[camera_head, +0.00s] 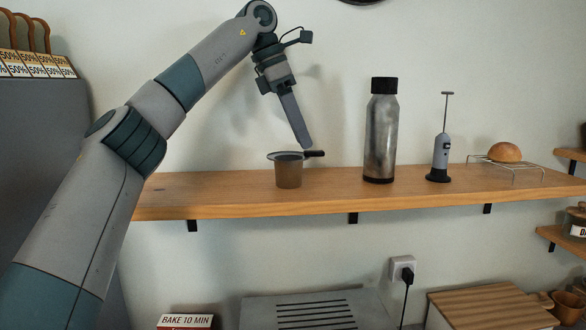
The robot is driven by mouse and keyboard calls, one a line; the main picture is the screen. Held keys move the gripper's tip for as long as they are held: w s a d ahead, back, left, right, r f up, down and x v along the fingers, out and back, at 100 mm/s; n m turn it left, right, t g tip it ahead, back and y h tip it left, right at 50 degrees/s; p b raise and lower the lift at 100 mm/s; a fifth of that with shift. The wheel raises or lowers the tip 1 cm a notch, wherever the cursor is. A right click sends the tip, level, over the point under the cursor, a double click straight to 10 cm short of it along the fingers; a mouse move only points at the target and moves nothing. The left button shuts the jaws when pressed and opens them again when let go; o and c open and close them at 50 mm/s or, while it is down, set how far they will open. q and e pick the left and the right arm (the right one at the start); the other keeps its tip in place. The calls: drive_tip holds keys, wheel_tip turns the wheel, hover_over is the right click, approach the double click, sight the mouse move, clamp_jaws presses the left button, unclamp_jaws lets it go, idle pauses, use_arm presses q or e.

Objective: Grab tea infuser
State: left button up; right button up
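The tea infuser (288,174) looks like a small brownish cup with a flat grey rim and a short dark handle pointing right. It stands upright on the wooden shelf (230,197), left of the middle. My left gripper (304,142) points down from above, with its tip just above the handle and close to it. I cannot tell whether it touches the handle. Its fingers overlap in this side-on view, so the gap between them is hidden. My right gripper is out of view.
A steel bottle (381,138) with a black cap stands to the right on the shelf. Beyond it are a grey milk frother (440,155) and a wire rack (520,165) with a bun (504,152). The shelf left of the infuser is clear. A wall is close behind.

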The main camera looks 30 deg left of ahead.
sight(309, 151)
use_arm(q)
drive_tip(key=shift+d, duration=0.1)
drive_tip(key=shift+f, duration=0.1)
drive_tip(key=shift+d+f+p, duration=0.4)
drive_tip(key=shift+f+p, duration=0.35)
drive_tip(key=shift+p+x, duration=0.5)
drive_tip(key=shift+x, duration=0.45)
drive_tip(key=shift+w+d+f, duration=0.15)
drive_tip(key=shift+d+f, duration=0.1)
drive_tip(key=shift+f, duration=0.45)
drive_tip(key=shift+c, duration=0.7)
